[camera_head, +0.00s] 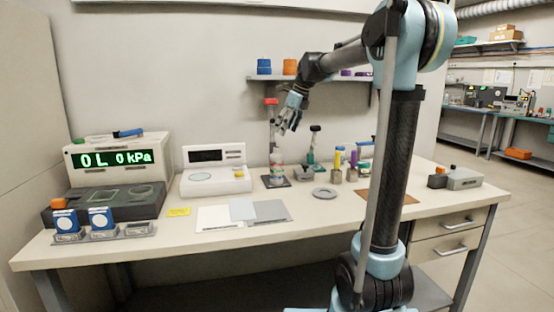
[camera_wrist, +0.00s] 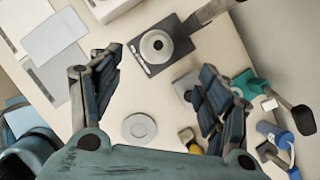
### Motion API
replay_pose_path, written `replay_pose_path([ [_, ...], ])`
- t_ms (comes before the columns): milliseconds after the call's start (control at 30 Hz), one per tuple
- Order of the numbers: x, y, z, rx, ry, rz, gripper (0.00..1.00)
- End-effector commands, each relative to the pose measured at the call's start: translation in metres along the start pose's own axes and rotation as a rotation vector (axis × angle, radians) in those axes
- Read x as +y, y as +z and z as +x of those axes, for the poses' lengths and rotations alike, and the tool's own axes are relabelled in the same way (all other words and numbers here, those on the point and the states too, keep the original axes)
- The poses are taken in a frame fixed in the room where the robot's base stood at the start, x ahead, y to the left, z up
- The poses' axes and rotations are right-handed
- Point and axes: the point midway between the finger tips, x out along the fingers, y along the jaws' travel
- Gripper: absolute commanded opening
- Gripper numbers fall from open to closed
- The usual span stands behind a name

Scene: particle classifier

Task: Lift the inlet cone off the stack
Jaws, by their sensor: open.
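The stack (camera_head: 277,165) stands on a dark base plate (camera_head: 275,181) near the back middle of the bench, beside a post with a red top (camera_head: 271,102). From above, in the wrist view, its top shows as a pale round piece with a small dark centre (camera_wrist: 155,46), which looks like the inlet cone. It sits on the dark plate (camera_wrist: 145,68). My gripper (camera_head: 289,124) is open and empty, well above the stack and slightly to its right. In the wrist view my fingers (camera_wrist: 158,68) are spread wide, with the stack between and beyond their tips.
A flat grey disc (camera_head: 325,193) lies on the bench right of the stack. A green stand (camera_head: 313,155) and small cups with coloured tools (camera_head: 337,172) stand to the right. A white scale (camera_head: 214,172) stands to the left. A shelf (camera_head: 310,79) hangs behind my arm.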

Motion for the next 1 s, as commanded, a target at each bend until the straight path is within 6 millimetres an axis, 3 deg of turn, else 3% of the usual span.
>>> replay_pose_path([
  [300,0.0,0.0,0.052,0.0,-0.001,-0.002,0.7],
  [567,0.001,0.0,0.069,0.0,-0.001,-0.001,0.7],
  [1000,0.003,0.001,0.116,0.0,-0.001,-0.001,0.7],
])
